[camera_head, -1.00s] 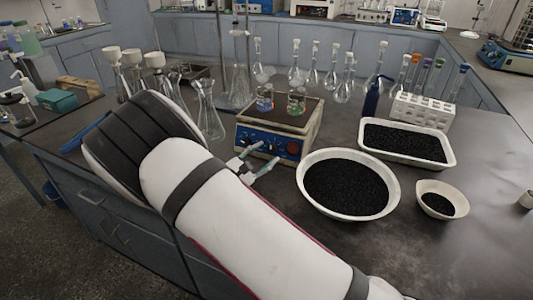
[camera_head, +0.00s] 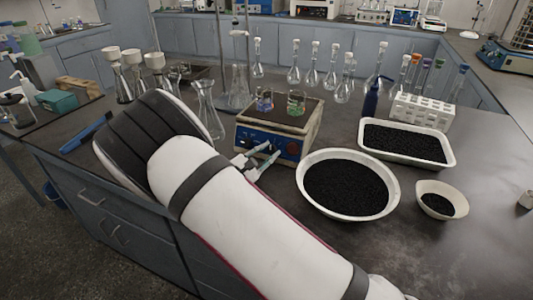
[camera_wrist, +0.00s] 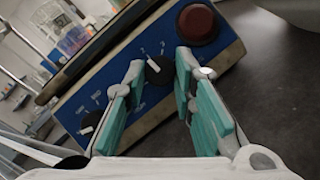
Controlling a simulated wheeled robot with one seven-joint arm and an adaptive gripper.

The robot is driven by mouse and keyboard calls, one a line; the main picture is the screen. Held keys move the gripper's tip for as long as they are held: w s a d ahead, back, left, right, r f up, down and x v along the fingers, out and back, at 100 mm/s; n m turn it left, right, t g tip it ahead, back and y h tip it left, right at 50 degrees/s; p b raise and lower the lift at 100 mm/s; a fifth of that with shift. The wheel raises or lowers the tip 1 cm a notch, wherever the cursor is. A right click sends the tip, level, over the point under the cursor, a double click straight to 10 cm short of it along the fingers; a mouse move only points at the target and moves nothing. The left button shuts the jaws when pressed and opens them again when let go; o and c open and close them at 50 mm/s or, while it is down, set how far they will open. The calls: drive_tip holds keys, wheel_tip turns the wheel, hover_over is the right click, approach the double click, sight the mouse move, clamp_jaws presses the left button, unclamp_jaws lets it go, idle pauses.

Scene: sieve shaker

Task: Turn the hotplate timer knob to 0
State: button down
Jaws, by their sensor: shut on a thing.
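The hotplate (camera_head: 312,130) has a blue front panel (camera_head: 254,139) facing my arm. The knob's exact setting is too blurred to read. In the head view my gripper (camera_head: 270,154) is at the front panel.
A round bowl of black grains (camera_head: 347,213) is close on the right, with a tray (camera_head: 452,160) and a small dish (camera_head: 463,193) beyond. Glass flasks (camera_head: 208,120) stand to the left.

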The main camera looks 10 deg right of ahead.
drive_tip(key=shift+s+n, duration=0.1)
drive_tip(key=shift+n, duration=0.4)
drive_tip(key=n+t+y+p, duration=0.1)
drive_tip(key=n, duration=0.1)
drive_tip(key=n+t+p, duration=0.1)
drive_tip(key=n, duration=0.2)
drive_tip(key=shift+s+d+y+p, duration=0.15)
drive_tip(key=shift+y+p, duration=0.25)
drive_tip(key=n+t+y+p, duration=0.1)
drive_tip(key=n, duration=0.2)
drive_tip(key=n+t+y+p, duration=0.1)
drive_tip(key=n+p, duration=0.1)
drive_tip(key=n, duration=0.1)
drive_tip(key=shift+s+d+y, duration=0.1)
drive_tip(key=shift+d+y, duration=0.1)
drive_tip(key=shift+y, duration=0.2)
drive_tip(key=n+y+p, duration=0.1)
drive_tip(key=n+p, duration=0.1)
drive_tip(key=n, duration=0.1)
drive_tip(key=n+y+p, duration=0.1)
drive_tip(key=n, duration=0.2)
drive_tip(key=shift+s+d+t+y+p, duration=0.1)
drive_tip(key=shift+d+t+y+p, duration=0.05)
drive_tip(key=shift+t+y+p, duration=0.2)
drive_tip(key=shift+r+n+y+p, duration=0.1)
drive_tip(key=shift+n+y+p, duration=1.05)
drive_tip(key=shift+n, duration=1.25)
drive_tip(key=c, duration=1.3)
unclamp_jaws()
drive_tip(key=shift+c, duration=0.2)
